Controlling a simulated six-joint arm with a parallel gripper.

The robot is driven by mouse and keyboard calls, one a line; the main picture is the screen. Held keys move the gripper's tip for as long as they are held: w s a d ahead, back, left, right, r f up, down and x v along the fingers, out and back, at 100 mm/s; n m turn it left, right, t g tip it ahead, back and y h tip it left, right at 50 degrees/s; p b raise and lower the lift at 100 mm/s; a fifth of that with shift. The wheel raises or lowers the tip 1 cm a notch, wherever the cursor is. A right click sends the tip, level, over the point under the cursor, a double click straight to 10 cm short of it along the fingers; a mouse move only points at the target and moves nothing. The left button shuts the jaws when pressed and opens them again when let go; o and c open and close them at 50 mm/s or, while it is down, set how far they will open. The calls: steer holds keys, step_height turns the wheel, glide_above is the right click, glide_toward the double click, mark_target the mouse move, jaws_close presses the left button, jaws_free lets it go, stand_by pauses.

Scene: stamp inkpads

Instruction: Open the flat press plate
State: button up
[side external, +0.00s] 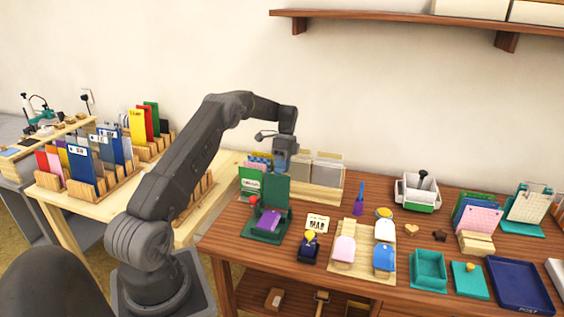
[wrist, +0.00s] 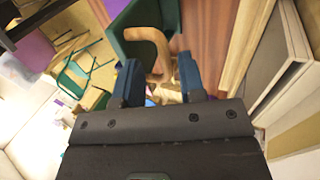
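The flat press (side external: 262,236) stands at the left end of the brown table, with a green base and a purple piece (side external: 269,221) on it. Its green press plate (side external: 276,190) stands roughly upright at the back of the base. In the wrist view, the green plate (wrist: 132,48) shows beyond the fingers, with a curved light-wood handle (wrist: 158,42) on it. My gripper (side external: 281,167) is just above the plate's top edge. In the wrist view, the blue fingers of my gripper (wrist: 159,66) are apart, near the handle. I cannot tell whether they touch it.
A wooden rack of cards (side external: 318,185) stands right behind the press. A small dark blue stamp base (side external: 308,248) and a wooden tray (side external: 345,268) with pink and blue pieces sit to its right. Green boxes (side external: 430,270) and a navy tray (side external: 520,286) lie farther right.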

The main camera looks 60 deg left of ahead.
steer(key=v, duration=0.7)
stand_by(0.4)
steer(key=s+d+r+n+t+y, duration=0.2)
steer(key=d+r, duration=0.7)
steer(key=d, duration=0.2)
steer(key=s+d+r+n+t+y, duration=0.2)
steer(key=d+r, duration=0.7)
steer(key=d, duration=0.2)
steer(key=s+d+f+n+t, duration=0.1)
steer(key=s+d+n+t, duration=0.1)
steer(key=s+d, duration=0.5)
steer(key=s+d+f+n+t, duration=0.2)
steer(key=s+d, duration=0.6)
steer(key=s, duration=0.5)
steer(key=shift+s+d+f+n+t, duration=0.15)
steer(key=shift+s+f+n+t, duration=0.2)
steer(key=shift+n+t, duration=0.2)
